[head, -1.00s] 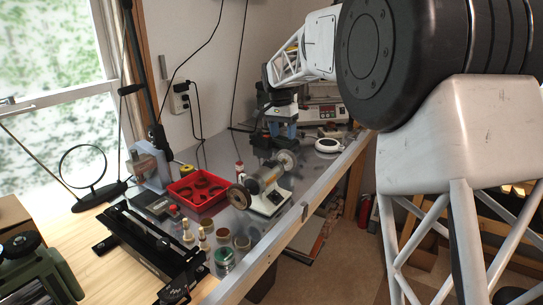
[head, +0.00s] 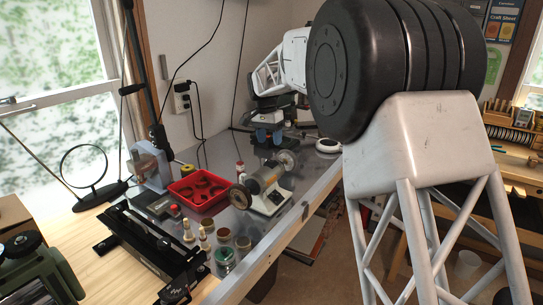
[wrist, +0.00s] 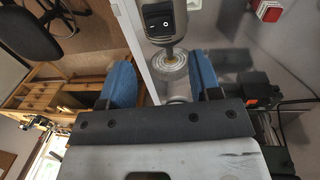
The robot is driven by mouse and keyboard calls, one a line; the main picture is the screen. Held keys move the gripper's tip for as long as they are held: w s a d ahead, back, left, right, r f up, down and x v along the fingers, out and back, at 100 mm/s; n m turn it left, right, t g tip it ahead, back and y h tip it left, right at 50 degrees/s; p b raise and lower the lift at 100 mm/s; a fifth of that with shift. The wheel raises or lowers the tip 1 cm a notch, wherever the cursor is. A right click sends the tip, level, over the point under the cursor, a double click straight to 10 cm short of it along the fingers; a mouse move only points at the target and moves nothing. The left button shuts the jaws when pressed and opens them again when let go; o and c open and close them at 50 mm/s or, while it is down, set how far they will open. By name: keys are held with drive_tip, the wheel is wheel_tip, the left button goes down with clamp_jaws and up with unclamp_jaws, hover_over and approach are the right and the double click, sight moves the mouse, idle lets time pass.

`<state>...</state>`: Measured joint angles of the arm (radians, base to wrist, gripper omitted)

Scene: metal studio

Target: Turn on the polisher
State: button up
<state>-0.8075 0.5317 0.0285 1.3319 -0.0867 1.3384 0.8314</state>
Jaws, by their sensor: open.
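The polisher (head: 262,180) stands on the metal bench, with a light base and a round wheel at each end. In the wrist view, the polisher's grey body (wrist: 180,22) is at the top centre, with a black rocker switch (wrist: 158,19) marked with a line and a circle. One of its wheels (wrist: 168,66) shows just below. My gripper (wrist: 162,82) is open and empty, its blue fingers spread on either side of that wheel in the picture. In the head view, my gripper (head: 270,138) is behind the polisher and apart from it.
A red tray (head: 180,196) and small jars (head: 224,257) sit left of and in front of the polisher. A black rail-like tool (head: 150,245) lies at the front left. The bench edge (head: 290,222) runs along the right, with floor beyond.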

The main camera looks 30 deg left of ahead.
sight(271, 161)
drive_tip(key=shift+d+f, duration=0.2)
drive_tip(key=shift+f, duration=1.45)
drive_tip(key=shift+d+f, duration=0.2)
drive_tip(key=shift+f, duration=1.4)
drive_tip(key=shift+c, duration=0.4)
